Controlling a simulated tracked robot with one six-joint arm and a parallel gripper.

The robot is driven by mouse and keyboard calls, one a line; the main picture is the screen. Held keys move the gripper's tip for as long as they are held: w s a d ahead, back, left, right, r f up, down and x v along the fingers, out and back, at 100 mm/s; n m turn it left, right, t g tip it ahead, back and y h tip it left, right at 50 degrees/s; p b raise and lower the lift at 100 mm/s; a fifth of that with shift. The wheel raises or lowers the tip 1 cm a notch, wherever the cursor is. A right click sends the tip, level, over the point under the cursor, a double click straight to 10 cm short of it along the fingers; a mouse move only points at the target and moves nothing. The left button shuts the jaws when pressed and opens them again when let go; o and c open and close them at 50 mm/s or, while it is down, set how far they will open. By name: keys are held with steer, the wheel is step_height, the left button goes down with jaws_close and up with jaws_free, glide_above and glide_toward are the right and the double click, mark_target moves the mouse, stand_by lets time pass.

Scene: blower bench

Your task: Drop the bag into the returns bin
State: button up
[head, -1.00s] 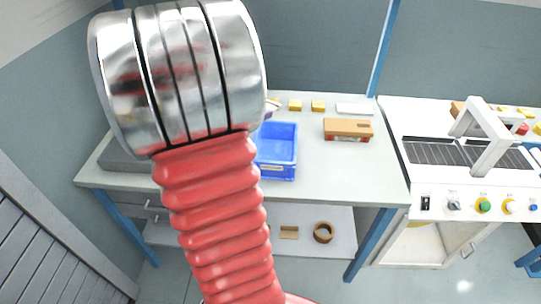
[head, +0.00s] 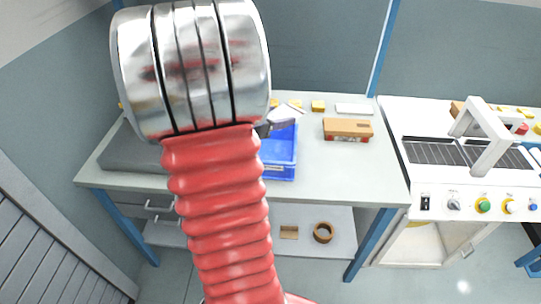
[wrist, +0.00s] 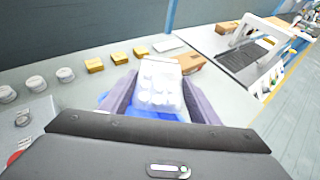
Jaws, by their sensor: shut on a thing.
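The bag is pale and see-through, with several round white things inside. It shows in the wrist view (wrist: 160,88) between the two dark fingers of my gripper (wrist: 158,80), which is shut on it. In the head view the bag (head: 287,114) and part of my gripper (head: 264,129) show just right of my arm, over the far part of the blue bin (head: 280,168). The bin stands on the bench, its left part hidden by my arm. In the wrist view blue parts of the bin (wrist: 184,113) show below and beside the bag.
A brown box (head: 347,128) stands on the bench right of the bin. Yellow blocks (head: 318,106) and a flat white item (head: 354,109) lie along the back. A white machine (head: 470,150) stands at right. A tape roll (head: 323,232) lies on the lower shelf.

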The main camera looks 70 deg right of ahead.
steer(key=shift+f, duration=2.15)
steer(key=o, duration=1.2)
steer(key=v, duration=1.3)
steer(key=shift+w+a, duration=0.2)
steer(key=shift+a, duration=0.15)
